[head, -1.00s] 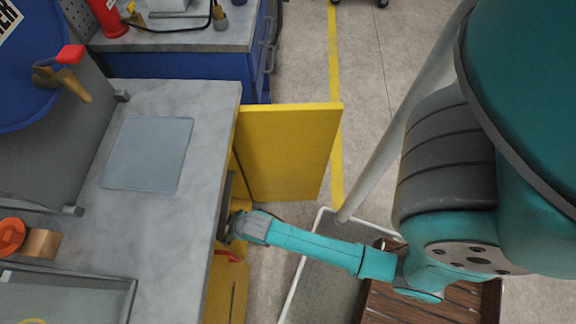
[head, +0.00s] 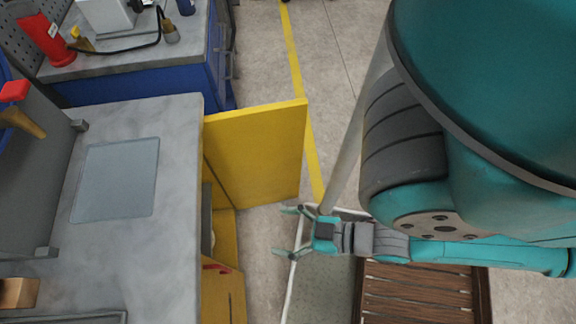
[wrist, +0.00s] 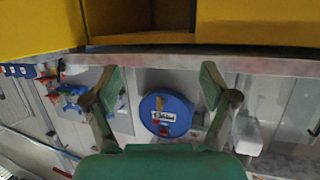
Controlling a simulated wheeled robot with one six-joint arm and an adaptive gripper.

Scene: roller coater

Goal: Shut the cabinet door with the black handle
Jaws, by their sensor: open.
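The yellow cabinet door (head: 255,150) stands open in the head view, sticking out to the right from the front of the grey-topped bench (head: 180,215). Its black handle does not show. The open cabinet front (head: 224,228) is below the bench edge, and the yellow cabinet (wrist: 262,24) also fills the top of the wrist view. My gripper (head: 283,231) is open and empty, to the right of the opening and just below the door's free end, apart from both. Its spread fingers (wrist: 161,80) also show in the wrist view.
A red handle (head: 217,266) marks a nearer yellow cabinet front. A wooden slatted crate (head: 420,295) and a white-rimmed grey mat (head: 322,290) lie on the floor below my arm. A blue cabinet (head: 130,85) stands behind. Floor beyond the door is clear.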

